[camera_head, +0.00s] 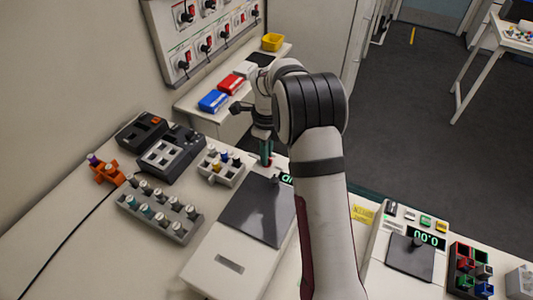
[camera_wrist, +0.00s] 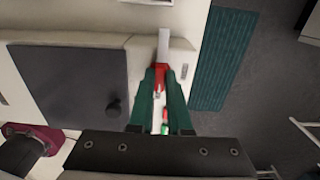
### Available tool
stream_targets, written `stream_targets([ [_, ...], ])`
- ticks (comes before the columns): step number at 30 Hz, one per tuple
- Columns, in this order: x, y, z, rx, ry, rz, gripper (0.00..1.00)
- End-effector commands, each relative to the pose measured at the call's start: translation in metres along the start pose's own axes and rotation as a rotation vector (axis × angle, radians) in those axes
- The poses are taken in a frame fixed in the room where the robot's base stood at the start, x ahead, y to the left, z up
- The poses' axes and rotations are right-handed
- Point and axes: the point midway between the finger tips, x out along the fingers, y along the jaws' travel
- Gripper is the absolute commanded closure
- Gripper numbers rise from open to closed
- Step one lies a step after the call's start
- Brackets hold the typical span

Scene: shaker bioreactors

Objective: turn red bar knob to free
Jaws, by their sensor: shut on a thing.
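The red bar knob (camera_wrist: 161,72) shows in the wrist view between the tips of my gripper (camera_wrist: 160,76). My gripper's green fingers are shut on it. A pale grey bar runs up from it in that view, and the fingers hide part of the knob. The knob is at the far right corner of a white shaker unit (camera_head: 224,262) with a dark square platform (camera_head: 258,210). In the head view my gripper (camera_head: 266,160) reaches down at this corner, with only a little red by its tips. I cannot read any mark for the free position.
A green display, partly hidden by my arm, is beside the platform. Left of the shaker stand a small grey rack (camera_head: 221,168), a longer vial rack (camera_head: 160,216) and a dark-topped device (camera_head: 172,152). A second unit (camera_head: 410,257) reading 0.00 is at right. Blue and red boxes lie behind.

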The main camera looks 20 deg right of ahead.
Motion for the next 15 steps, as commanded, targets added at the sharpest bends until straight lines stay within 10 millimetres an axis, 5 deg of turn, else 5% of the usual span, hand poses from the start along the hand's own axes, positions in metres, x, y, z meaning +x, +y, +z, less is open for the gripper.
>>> stream_targets([
  [7, -0.0008, -0.0005, -0.0007, 0.002, 0.0, 0.0, 1.0],
  [8, -0.0008, -0.0004, -0.0007, 0.002, 0.0, 0.0, 0.8],
  [12, -0.0005, -0.0003, -0.0005, 0.001, 0.0, 0.0, 0.55],
  [15, -0.0004, -0.0002, -0.0004, 0.001, 0.0, 0.0, 0.54],
])
